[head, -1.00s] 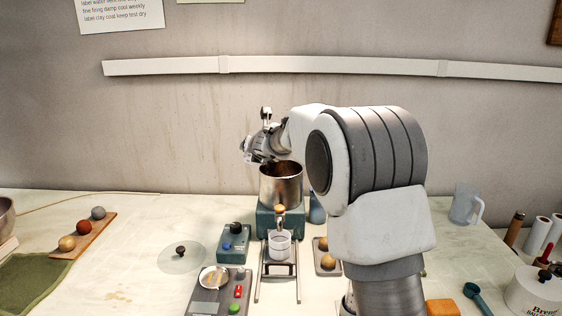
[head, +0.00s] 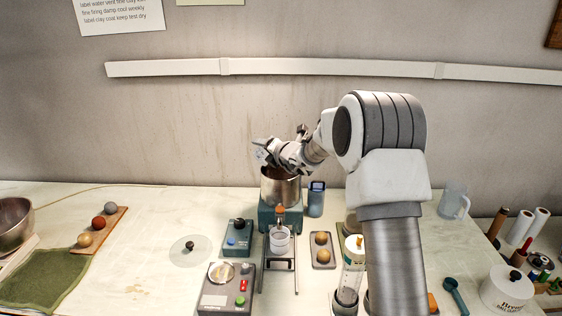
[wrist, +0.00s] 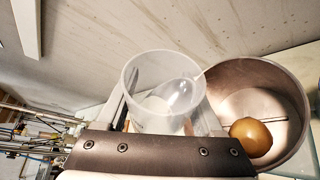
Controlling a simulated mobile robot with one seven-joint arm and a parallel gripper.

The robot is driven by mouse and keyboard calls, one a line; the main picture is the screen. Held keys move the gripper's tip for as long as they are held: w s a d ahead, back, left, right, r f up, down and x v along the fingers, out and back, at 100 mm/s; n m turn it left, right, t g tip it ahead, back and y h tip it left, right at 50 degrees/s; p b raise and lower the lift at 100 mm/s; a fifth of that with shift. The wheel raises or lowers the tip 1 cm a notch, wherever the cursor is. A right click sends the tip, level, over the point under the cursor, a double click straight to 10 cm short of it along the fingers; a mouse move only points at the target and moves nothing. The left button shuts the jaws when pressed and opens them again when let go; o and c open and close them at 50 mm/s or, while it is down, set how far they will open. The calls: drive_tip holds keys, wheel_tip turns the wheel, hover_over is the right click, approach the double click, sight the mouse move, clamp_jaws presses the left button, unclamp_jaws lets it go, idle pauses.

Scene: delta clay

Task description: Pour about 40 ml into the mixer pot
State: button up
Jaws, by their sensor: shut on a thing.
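The mixer pot (head: 281,188) is a steel pot on a teal base, and its open mouth fills the right side of the wrist view (wrist: 283,90). My gripper (head: 268,153) is above the pot's rim in the head view. It is shut on a clear cup (wrist: 160,85), which sits directly beside the pot's mouth in the wrist view. A small whitish, clear content shows low in the cup; its amount is hard to tell. No stream shows.
In front of the pot stand a white cup (head: 279,241) on a rack, a scale (head: 215,298), a teal control box (head: 237,238) and a tray with two balls (head: 322,250). The table's left middle is largely clear.

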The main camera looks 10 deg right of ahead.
drive_tip(key=shift+m+p, duration=0.3)
drive_tip(key=shift+r+p, duration=0.1)
drive_tip(key=shift+p, duration=0.4)
drive_tip(key=shift+r+m+y+p, duration=0.35)
drive_tip(key=shift+m+y+p, duration=0.25)
drive_tip(key=shift+p, duration=0.3)
drive_tip(key=shift+f+m+p, duration=0.3)
drive_tip(key=shift+f+m, duration=0.05)
drive_tip(key=shift+m, duration=0.05)
drive_tip(key=shift+s+a, duration=0.15)
drive_tip(key=shift+a, duration=0.1)
drive_tip(key=shift+a, duration=0.25)
drive_tip(key=shift+s+a+f+y, duration=0.1)
drive_tip(key=shift+a+y, duration=0.1)
drive_tip(key=shift+y, duration=0.1)
drive_tip(key=shift+a+r+m+t+y+p, duration=0.35)
drive_tip(key=shift+m+p, duration=0.25)
drive_tip(key=shift+m, duration=0.3)
